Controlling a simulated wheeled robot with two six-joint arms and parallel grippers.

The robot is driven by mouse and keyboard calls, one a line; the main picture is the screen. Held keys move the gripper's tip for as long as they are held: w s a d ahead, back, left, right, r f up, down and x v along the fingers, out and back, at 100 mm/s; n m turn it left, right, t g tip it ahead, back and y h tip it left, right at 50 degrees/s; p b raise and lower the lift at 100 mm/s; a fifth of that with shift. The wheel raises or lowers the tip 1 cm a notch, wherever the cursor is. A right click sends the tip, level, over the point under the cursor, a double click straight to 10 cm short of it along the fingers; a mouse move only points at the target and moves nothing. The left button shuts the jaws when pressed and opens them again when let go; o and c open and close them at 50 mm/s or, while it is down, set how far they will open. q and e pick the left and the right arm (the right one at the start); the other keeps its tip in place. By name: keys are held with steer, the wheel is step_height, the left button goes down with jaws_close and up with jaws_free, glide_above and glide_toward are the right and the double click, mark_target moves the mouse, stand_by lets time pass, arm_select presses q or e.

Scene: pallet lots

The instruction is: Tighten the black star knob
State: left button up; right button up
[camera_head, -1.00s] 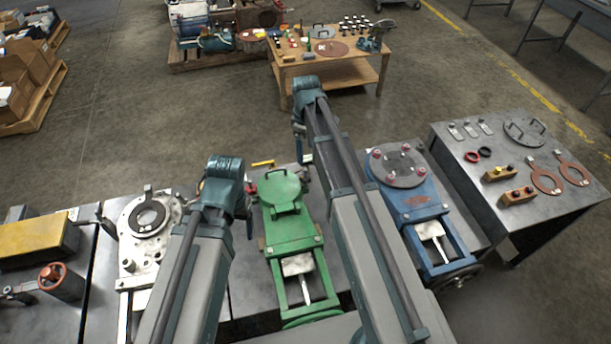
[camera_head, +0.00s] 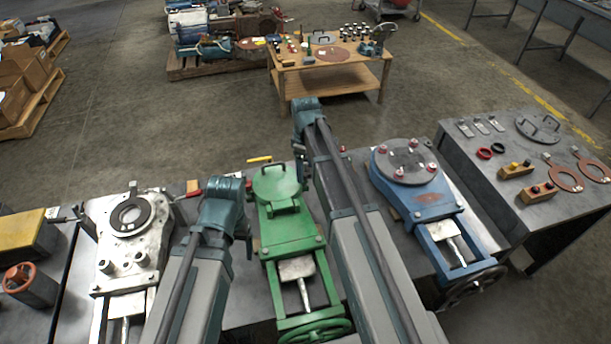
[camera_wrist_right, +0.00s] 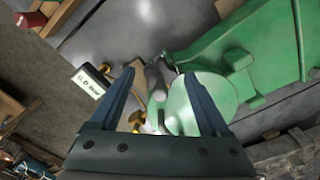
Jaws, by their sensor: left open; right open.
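I cannot pick out the black star knob for certain in either view. A green valve body (camera_head: 285,231) with a handled round cover (camera_head: 276,183) lies on the bench between my two arms. In the right wrist view, my right gripper (camera_wrist_right: 157,80) is open and empty. Green metalwork (camera_wrist_right: 205,98) and a dark grey part (camera_wrist_right: 157,74) show between and beyond its fingers, with a brass-coloured knob (camera_wrist_right: 137,119) near its palm. Contact cannot be told. My left arm reaches to the left of the green valve; its gripper fingers are hidden behind the arm.
A whitish valve (camera_head: 119,262) stands to the left, a blue valve (camera_head: 431,205) to the right. A side table (camera_head: 510,225) holds rings and small blocks. A wooden table (camera_head: 330,72) stands behind, across open floor. A labelled black-and-white item (camera_wrist_right: 90,80) lies beside the right gripper.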

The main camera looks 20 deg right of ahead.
steer(key=shift+f, duration=0.15)
steer(key=shift+c, duration=0.3)
jaws_close()
steer(key=shift+m, duration=0.3)
steer(key=m, duration=0.3)
steer(key=shift+m, duration=0.3)
steer(key=m, duration=0.3)
steer(key=shift+m, duration=0.3)
steer(key=m, duration=0.4)
steer(key=shift+m, duration=1.8)
